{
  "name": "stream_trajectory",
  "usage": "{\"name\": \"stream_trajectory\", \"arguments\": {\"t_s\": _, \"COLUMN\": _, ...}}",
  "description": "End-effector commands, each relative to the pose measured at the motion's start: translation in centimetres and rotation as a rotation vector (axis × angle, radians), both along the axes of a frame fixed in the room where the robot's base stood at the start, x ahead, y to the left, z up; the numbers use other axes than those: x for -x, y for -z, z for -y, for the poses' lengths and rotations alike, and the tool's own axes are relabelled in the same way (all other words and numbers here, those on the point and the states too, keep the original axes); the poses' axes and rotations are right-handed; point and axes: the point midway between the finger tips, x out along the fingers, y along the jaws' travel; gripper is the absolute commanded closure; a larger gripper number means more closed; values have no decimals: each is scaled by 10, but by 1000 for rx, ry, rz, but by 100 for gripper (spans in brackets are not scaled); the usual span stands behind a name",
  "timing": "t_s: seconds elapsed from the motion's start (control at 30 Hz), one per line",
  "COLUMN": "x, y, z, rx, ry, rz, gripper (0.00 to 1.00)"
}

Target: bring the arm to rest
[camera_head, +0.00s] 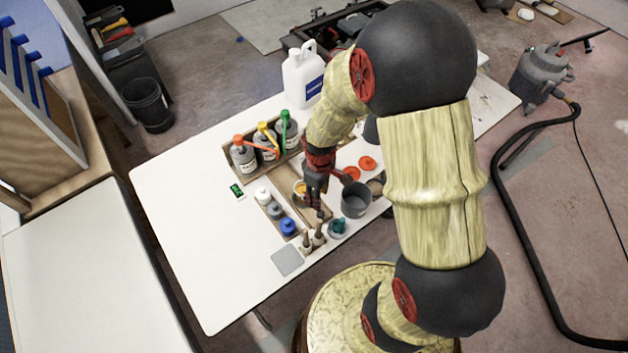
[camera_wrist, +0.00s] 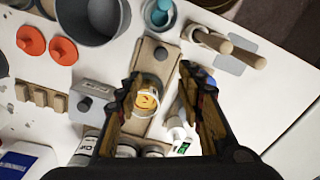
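My gripper (camera_head: 317,196) hangs over the white table (camera_head: 190,215), above the wooden tray in its middle. In the wrist view my gripper (camera_wrist: 160,80) has its two fingers wide apart, with nothing held between them. A small cup with yellow-orange contents (camera_wrist: 146,101) shows below and between the fingers. The same cup (camera_head: 298,188) stands partly hidden beside my gripper in the head view. I cannot tell the exact height of the fingertips above it.
A grey pot (camera_head: 355,200), two orange-red lids (camera_head: 367,163), pump bottles (camera_head: 243,156), small capped jars (camera_head: 287,226), brushes (camera_head: 319,237) and a teal cup (camera_head: 337,228) crowd the table around my gripper. A white jug (camera_head: 303,77) stands behind. The table's left side is mostly clear.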

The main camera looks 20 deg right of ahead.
Motion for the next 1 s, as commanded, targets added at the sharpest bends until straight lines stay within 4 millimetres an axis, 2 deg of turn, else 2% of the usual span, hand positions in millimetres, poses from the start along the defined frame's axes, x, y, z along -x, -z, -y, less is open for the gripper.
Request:
{"name": "stream_trajectory", "arguments": {"t_s": 0.23, "x": 0, "y": -1, "z": 0, "rx": 0, "ry": 1, "rz": 1, "gripper": 62}}
{"name": "stream_trajectory", "arguments": {"t_s": 0.37, "x": -4, "y": -19, "z": -2, "rx": 2, "ry": 24, "rz": 26, "gripper": 62}}
{"name": "stream_trajectory", "arguments": {"t_s": 0.47, "x": -8, "y": -55, "z": -5, "rx": 4, "ry": 72, "rz": 73, "gripper": 62}}
{"name": "stream_trajectory", "arguments": {"t_s": 0.5, "x": -8, "y": -74, "z": -7, "rx": 4, "ry": 97, "rz": 97, "gripper": 62}}
{"name": "stream_trajectory", "arguments": {"t_s": 0.67, "x": 4, "y": -149, "z": -16, "rx": -9, "ry": 215, "rz": 196, "gripper": 62}}
{"name": "stream_trajectory", "arguments": {"t_s": 0.8, "x": 28, "y": -206, "z": -24, "rx": -32, "ry": 317, "rz": 280, "gripper": 62}}
{"name": "stream_trajectory", "arguments": {"t_s": 1.0, "x": 75, "y": -269, "z": -34, "rx": -84, "ry": 456, "rz": 392, "gripper": 62}}
